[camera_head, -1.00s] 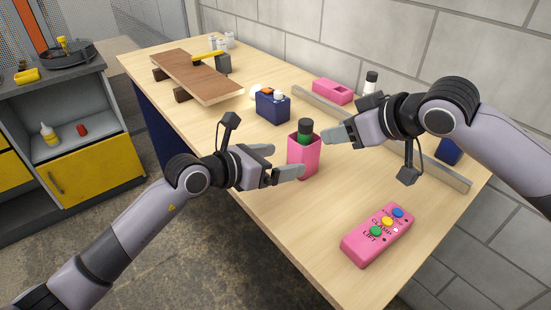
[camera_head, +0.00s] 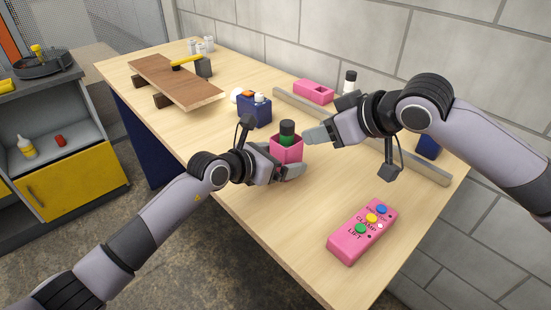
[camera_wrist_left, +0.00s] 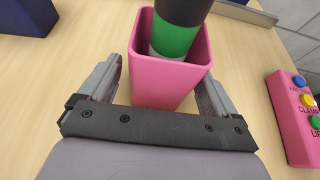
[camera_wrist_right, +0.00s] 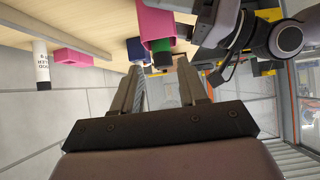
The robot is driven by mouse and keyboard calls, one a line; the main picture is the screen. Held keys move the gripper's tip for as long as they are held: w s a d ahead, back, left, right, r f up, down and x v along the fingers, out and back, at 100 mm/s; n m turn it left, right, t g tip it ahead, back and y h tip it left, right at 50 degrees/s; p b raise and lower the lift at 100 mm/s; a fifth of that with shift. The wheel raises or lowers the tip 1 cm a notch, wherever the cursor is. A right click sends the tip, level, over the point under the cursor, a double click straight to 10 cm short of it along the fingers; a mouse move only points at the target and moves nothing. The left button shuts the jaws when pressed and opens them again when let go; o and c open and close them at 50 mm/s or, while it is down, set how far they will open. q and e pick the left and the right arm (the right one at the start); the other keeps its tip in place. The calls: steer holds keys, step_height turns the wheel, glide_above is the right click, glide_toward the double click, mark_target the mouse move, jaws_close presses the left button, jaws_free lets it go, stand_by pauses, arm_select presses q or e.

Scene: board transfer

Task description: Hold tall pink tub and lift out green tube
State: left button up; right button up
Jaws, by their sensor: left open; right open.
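The tall pink tub (camera_head: 287,153) stands upright on the table, and the green tube (camera_head: 287,136) with a black top stands inside it, its lower part hidden. My left gripper (camera_head: 283,172) is open, with its fingers on either side of the tub. In the left wrist view the tub (camera_wrist_left: 160,88) sits between the two fingers, and the green tube (camera_wrist_left: 174,40) rises out of it. My right gripper (camera_head: 310,135) is open and empty, just right of the tube's top. In the right wrist view the tub (camera_wrist_right: 156,20) and tube (camera_wrist_right: 161,46) lie beyond its fingers.
A pink button box (camera_head: 362,231) lies at the right front. A blue box (camera_head: 254,111) stands behind the tub, and a low pink holder (camera_head: 314,91) sits farther back. A long grey rail (camera_head: 425,171) runs along the wall side. A wooden board (camera_head: 176,82) lies at the far left.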

arm_select(q)
steer(key=c, duration=1)
steer(key=shift+c, duration=0.2)
arm_select(e)
steer(key=shift+o, duration=0.3)
